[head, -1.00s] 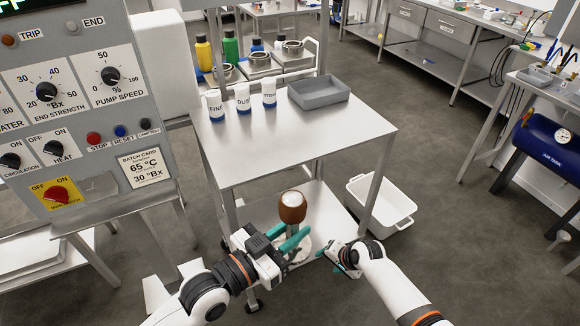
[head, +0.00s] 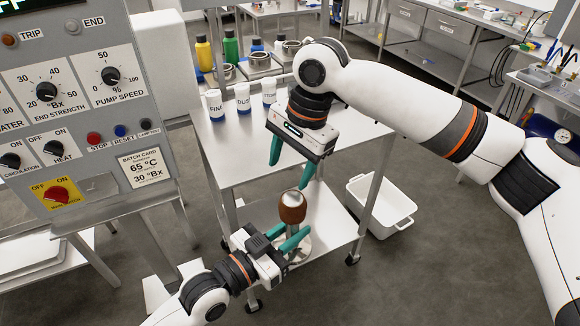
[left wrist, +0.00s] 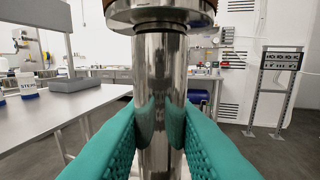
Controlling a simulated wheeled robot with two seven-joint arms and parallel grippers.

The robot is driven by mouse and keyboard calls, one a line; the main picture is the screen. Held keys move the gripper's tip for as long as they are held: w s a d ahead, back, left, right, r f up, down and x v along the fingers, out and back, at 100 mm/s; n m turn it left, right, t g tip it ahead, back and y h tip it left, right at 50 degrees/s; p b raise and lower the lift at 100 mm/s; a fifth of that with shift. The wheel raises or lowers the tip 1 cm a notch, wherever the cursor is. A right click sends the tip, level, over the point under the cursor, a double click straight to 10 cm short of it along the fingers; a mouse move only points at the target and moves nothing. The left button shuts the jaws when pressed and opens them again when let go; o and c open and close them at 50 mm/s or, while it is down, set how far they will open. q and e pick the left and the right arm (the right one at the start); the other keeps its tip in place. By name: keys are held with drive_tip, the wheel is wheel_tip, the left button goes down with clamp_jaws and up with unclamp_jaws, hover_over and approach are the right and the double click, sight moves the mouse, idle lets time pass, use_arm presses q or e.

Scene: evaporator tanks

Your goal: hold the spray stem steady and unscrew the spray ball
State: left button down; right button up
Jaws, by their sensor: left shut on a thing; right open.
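The spray ball (head: 292,207) is a brown, rounded piece with a pale top, seen in the head view above the lower shelf of the cart. Its underside (left wrist: 160,12) shows at the top of the left wrist view. The spray stem (left wrist: 160,90) is a shiny upright metal tube below it. My left gripper (head: 294,241) is shut on the stem, with teal fingers on both sides, just under the ball. My right gripper (head: 291,176) is open and empty, pointing down above the ball and apart from it.
The cart top (head: 250,160) holds several white labelled cups (head: 242,98), close by my right gripper. The grey tray there is hidden behind my right arm. A white bin (head: 380,207) stands on the floor to the right. The control panel (head: 75,110) is at the left.

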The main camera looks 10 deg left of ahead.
sight(291, 197)
drive_tip(key=s+r, duration=0.1)
drive_tip(key=s+r+h, duration=0.1)
drive_tip(key=s+r, duration=0.1)
drive_tip(key=s+r+h, duration=0.1)
drive_tip(key=s, duration=0.1)
drive_tip(key=shift+s+d+r, duration=0.25)
drive_tip(key=shift+d, duration=0.1)
drive_tip(key=shift+s+r+h, duration=0.1)
drive_tip(key=shift+s+h, duration=0.2)
drive_tip(key=shift+s, duration=0.2)
wheel_tip(291, 197, down, 8)
drive_tip(key=shift+d+r, duration=0.1)
drive_tip(key=shift+c, duration=0.2)
